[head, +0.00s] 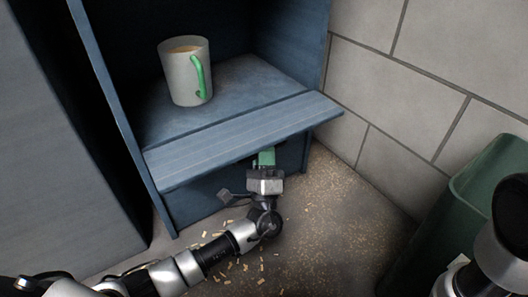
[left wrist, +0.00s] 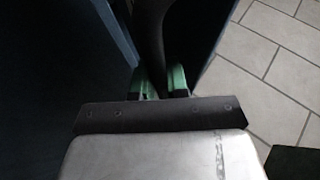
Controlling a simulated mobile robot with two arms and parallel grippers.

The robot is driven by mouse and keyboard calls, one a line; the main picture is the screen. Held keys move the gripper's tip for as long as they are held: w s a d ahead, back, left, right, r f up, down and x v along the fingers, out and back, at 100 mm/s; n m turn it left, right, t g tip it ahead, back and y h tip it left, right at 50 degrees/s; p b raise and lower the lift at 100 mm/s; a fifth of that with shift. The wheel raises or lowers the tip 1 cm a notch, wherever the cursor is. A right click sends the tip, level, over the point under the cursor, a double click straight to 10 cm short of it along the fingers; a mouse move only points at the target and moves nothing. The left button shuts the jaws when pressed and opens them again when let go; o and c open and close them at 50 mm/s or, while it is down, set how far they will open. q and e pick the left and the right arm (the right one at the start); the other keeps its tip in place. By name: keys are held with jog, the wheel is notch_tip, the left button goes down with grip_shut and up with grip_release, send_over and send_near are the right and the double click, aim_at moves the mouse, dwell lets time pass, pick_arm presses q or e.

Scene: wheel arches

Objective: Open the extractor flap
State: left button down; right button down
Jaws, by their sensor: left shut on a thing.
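The blue flap-like board (head: 240,140) spans the front of a blue cabinet and sticks out over its lower opening. I cannot tell for sure that it is the extractor flap. My left gripper (head: 265,158) has green fingertips and sits just under the board's front edge, right of its middle. In the left wrist view the left gripper (left wrist: 162,82) is shut on a dark bar (left wrist: 150,40) that runs between the fingers. Whether the bar belongs to the board is hidden. My right gripper is out of view.
A grey mug (head: 180,85) with a green handle and brownish contents stands on the cabinet shelf (head: 255,85). Wood chips (head: 215,238) litter the floor. A green bin (head: 480,190) stands at the right by a grey block wall (head: 420,75). A dark panel stands at left.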

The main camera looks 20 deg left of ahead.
pick_arm(q)
jog(key=c, duration=1.1)
grip_release()
jog(key=shift+c, duration=0.2)
jog(key=p+v, duration=0.3)
jog(key=v, duration=0.7)
jog(key=shift+s+f, duration=0.3)
